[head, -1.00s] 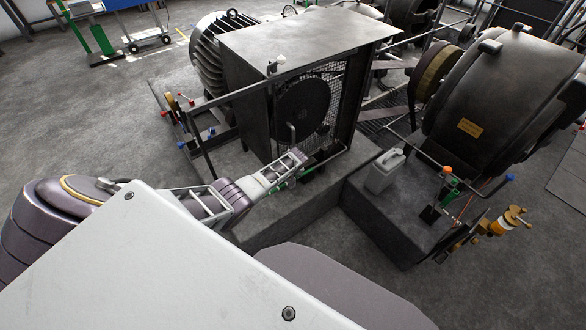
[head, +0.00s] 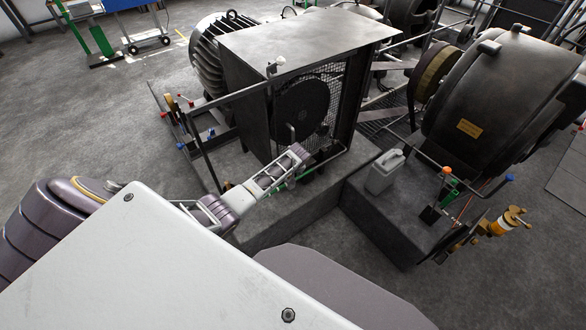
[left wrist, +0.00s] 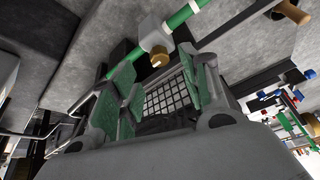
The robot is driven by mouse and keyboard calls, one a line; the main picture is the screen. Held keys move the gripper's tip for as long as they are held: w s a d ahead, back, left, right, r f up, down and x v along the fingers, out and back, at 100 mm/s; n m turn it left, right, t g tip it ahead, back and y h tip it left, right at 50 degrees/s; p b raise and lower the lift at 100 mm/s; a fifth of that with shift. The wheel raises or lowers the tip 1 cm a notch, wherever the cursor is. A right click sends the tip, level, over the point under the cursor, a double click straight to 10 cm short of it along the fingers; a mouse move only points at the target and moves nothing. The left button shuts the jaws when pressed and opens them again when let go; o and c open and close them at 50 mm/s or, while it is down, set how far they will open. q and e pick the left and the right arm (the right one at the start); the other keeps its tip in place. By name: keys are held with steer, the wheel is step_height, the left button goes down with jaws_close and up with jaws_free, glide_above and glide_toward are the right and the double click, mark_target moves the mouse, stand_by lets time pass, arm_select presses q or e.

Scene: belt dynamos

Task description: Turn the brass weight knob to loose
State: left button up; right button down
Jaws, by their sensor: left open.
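My left gripper (left wrist: 160,88) is open, with green pads on its fingers and nothing visible between them. In the left wrist view, a small brass knob (left wrist: 159,59) sits on a pale block (left wrist: 154,39) that is around a green rod (left wrist: 183,17). The knob is just beyond the fingertips and apart from them. I cannot tell for certain that it is the weight knob. In the head view, the green rod (head: 281,187) runs low beside the dark cabinet, next to my left arm. The knob is too small or hidden there.
The dark cabinet (head: 262,95) with its mesh guard stands close to my left arm. A grey can (head: 384,172) stands on the plinth to the right. Open floor (head: 95,115) lies at the left.

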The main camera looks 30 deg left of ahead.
arm_select(q)
steer(key=v, duration=0.6)
steer(key=shift+r, duration=0.15)
stand_by(0.3)
steer(key=shift+s, duration=0.1)
stand_by(0.4)
steer(key=s+d+f+m+g+h, duration=0.1)
steer(key=s+f+m, duration=0.2)
steer(key=s+f, duration=0.85)
steer(key=s+f+m+h, duration=0.1)
steer(key=s+f+m, duration=0.2)
steer(key=s+f, duration=0.85)
steer(key=s+d+f+m, duration=0.1)
steer(key=s+f, duration=0.4)
steer(key=s, duration=0.4)
steer(key=s+d+f+m, duration=0.1)
steer(key=s+f, duration=0.4)
steer(key=s, duration=0.5)
steer(key=s+d+f+m, duration=0.1)
steer(key=s+f+m, duration=0.2)
steer(key=s, duration=0.7)
step_height(320, 180, down, 2)
steer(key=shift+f+g+h, duration=0.1)
steer(key=shift+g+h, duration=0.3)
steer(key=shift+s, duration=0.15)
